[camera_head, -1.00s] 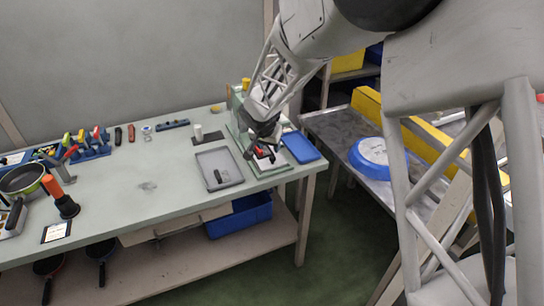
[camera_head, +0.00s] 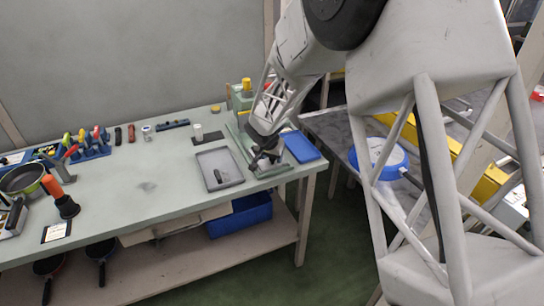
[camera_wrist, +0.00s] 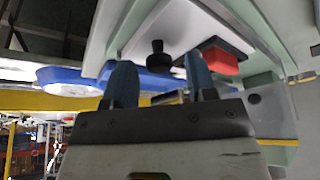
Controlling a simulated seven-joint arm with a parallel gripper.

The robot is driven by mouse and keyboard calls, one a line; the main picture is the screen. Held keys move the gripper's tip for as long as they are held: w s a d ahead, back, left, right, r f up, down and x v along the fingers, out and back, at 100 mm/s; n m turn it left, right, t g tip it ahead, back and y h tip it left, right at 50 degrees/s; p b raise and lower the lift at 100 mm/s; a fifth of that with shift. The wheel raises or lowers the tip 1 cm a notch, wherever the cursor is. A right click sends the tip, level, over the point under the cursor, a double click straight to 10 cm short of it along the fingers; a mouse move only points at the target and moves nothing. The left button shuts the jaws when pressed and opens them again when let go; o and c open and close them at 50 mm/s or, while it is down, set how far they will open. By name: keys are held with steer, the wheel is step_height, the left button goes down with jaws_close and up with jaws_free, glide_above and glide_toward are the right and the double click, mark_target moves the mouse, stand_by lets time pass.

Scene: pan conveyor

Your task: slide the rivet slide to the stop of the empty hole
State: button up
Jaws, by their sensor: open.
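My gripper (camera_head: 266,162) is at the pale green fixture (camera_head: 239,140) on the right end of the bench. In the wrist view my gripper (camera_wrist: 160,80) is open, its two blue fingers apart with nothing between the tips. A black knob (camera_wrist: 158,54) stands just beyond the fingers, roughly in line with the gap, apart from them as far as I can tell. A red block (camera_wrist: 221,61) with a dark part sits right of the knob on the fixture. Which part is the rivet slide is not clear. The holes and the stop are not visible.
A grey tray (camera_head: 202,178) lies left of the fixture, and a blue tray (camera_head: 301,146) lies close on its right. A blue-rimmed pan (camera_head: 380,153) rests on the metal conveyor to the right. Tools stand further left; the middle of the bench is clear.

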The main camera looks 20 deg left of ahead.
steer(key=shift+f, duration=0.15)
jaws_close()
steer(key=shift+w, duration=0.15)
steer(key=w+a, duration=0.9)
steer(key=shift+w+a, duration=0.2)
steer(key=shift+a, duration=0.05)
jaws_free()
